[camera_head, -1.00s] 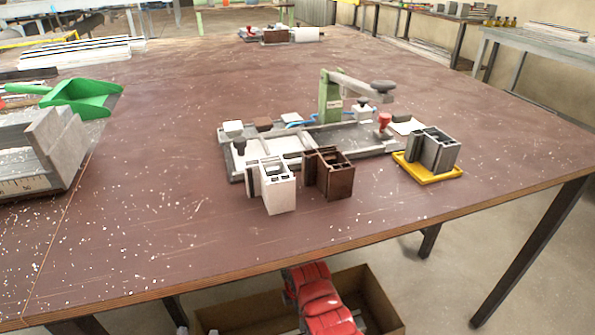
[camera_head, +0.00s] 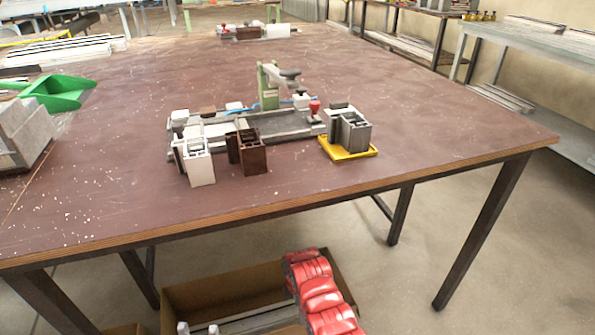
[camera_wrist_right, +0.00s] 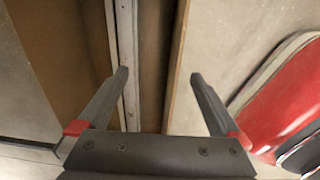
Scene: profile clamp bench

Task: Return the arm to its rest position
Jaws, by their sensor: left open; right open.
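My right gripper (camera_wrist_right: 159,76) shows in the right wrist view. Its two dark fingers are wide apart with nothing between them. Below the fingers are a brown cardboard box's edge and a long pale strip (camera_wrist_right: 126,45); the gap to them is hard to judge. In the head view the clamp fixture (camera_head: 285,127), with a green post and a red knob, stands on the bench. A white profile block (camera_head: 200,167) and a brown one (camera_head: 252,156) stand upright in front of it.
A grey profile block (camera_head: 352,131) stands on a yellow tray (camera_head: 358,154) near the bench's (camera_head: 420,128) right end. A green scoop (camera_head: 60,92) lies at the left. An open cardboard box (camera_head: 215,290) with pale strips is below the front edge. Floor at the right is clear.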

